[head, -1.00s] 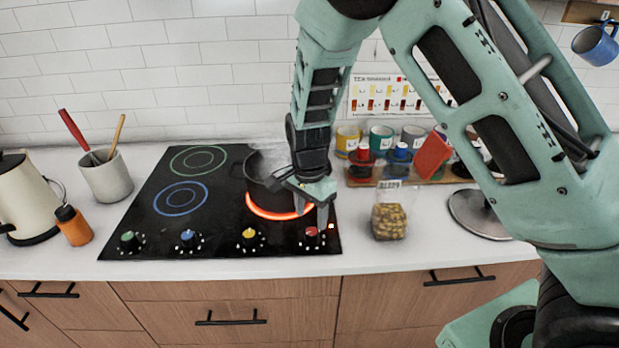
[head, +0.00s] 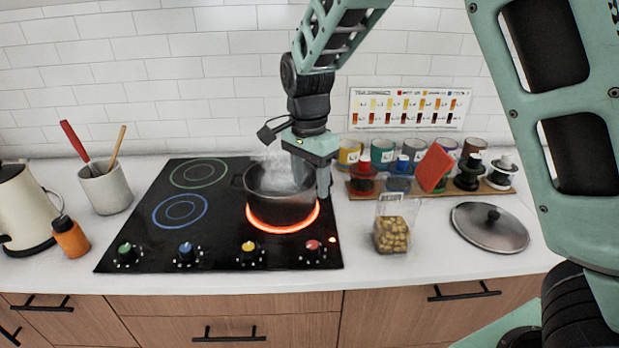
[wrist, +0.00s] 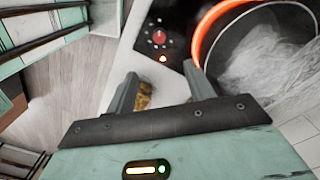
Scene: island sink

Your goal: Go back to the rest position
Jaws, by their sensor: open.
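My gripper (head: 308,183) hangs just right of the steaming pot (head: 283,205), above the right edge of the black cooktop (head: 140,228). In the wrist view my gripper (wrist: 160,84) has its two fingers apart with nothing held between them. The pot sits on the glowing orange-red front-right ring, and it also shows in the wrist view (wrist: 262,60) with steam over it. The red knob (head: 312,246) is below the gripper in the head view, with a lit indicator beside it; in the wrist view it (wrist: 158,38) lies beyond the fingertips.
A clear bag of yellowish pieces (head: 391,234) and a pot lid (head: 490,228) lie right of the cooktop. At left stand an orange bottle (head: 70,238), a utensil crock (head: 106,190) and a kettle (head: 20,210).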

